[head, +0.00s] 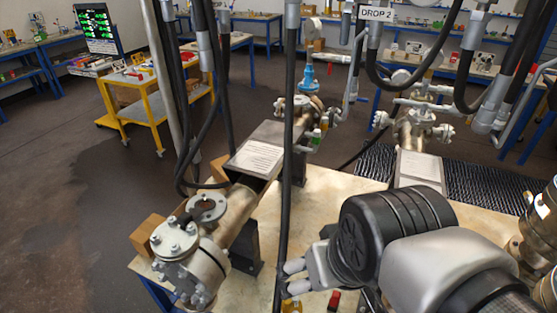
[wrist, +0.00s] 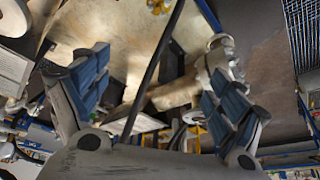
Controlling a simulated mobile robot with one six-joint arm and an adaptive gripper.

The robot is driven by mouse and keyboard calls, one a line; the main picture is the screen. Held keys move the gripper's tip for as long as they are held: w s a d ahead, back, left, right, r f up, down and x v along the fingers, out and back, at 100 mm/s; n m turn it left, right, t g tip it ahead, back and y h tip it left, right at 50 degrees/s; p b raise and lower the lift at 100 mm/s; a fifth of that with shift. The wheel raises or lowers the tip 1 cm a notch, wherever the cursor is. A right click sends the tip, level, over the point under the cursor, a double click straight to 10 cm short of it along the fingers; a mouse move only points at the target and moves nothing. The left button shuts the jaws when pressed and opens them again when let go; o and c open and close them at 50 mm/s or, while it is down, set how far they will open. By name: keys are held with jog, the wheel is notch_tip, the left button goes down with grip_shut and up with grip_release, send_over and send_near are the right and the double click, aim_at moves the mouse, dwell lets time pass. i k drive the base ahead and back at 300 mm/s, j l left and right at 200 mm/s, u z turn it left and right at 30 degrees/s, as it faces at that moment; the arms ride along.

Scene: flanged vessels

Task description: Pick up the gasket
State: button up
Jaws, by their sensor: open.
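My gripper (head: 291,278) is open over the worktable in the head view, its grey fingers pointing left. In the wrist view my gripper (wrist: 158,98) shows two blue-padded fingers spread apart with no object held between them. I cannot make out a gasket for certain. An open round flange (head: 207,208) with bolt holes and a dark centre faces up on the left vessel, left of my gripper and apart from it. Whether a gasket lies on it is too small to tell.
A black hose (head: 287,150) hangs just left of my gripper and crosses between the fingers in the wrist view. A bolted flange cover (head: 174,238) stands at the left vessel's near end. A small red item (head: 334,300) lies on the tan worktable (head: 325,200). A yellow cart (head: 150,88) stands behind.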

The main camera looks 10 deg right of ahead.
aim_at(186, 218)
jog(key=i+j+z, duration=0.1)
jog(key=j+z, duration=0.7)
jog(key=j, duration=0.25)
jog(key=j+z, duration=0.4)
jog(key=j, duration=0.15)
jog(key=k+j, duration=0.1)
jog(key=j, duration=0.85)
jog(key=k, duration=0.05)
